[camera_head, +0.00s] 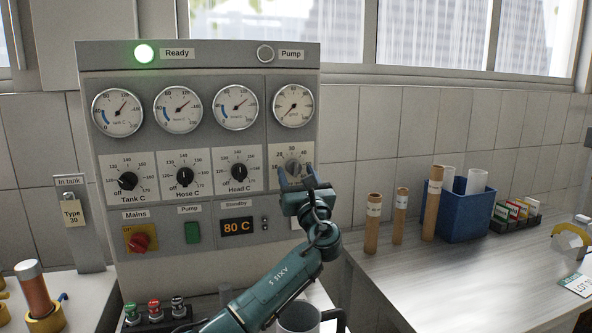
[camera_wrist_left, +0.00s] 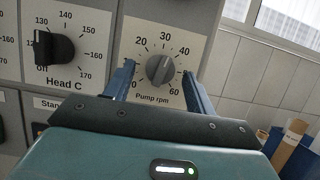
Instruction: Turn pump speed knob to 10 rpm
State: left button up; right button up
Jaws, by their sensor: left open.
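The pump speed knob (camera_head: 293,167) is a round grey knob on a white dial marked "Pump rpm", at the right end of the knob row. It shows larger in the left wrist view (camera_wrist_left: 160,70), with 20, 30, 40 and 60 legible around it. Its raised grip looks slanted; I cannot tell which number it marks. My left gripper (camera_head: 297,178) is open in front of the dial. In the left wrist view its blue fingers appear on either side of the knob, with gaps between; I see no contact. My right gripper is not in view.
Left of it are the black Tank C, Hose C and Head C knobs (camera_head: 239,172), with gauges above. Below are a red mains switch (camera_head: 139,242) and an 80 C display (camera_head: 237,227). Brown tubes (camera_head: 372,222) and a blue bin (camera_head: 462,215) stand on the right bench.

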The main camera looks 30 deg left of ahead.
pick_arm(q)
jog(key=shift+w+a+r, duration=0.2)
jog(key=shift+w+a, duration=0.15)
jog(key=shift+a, duration=0.1)
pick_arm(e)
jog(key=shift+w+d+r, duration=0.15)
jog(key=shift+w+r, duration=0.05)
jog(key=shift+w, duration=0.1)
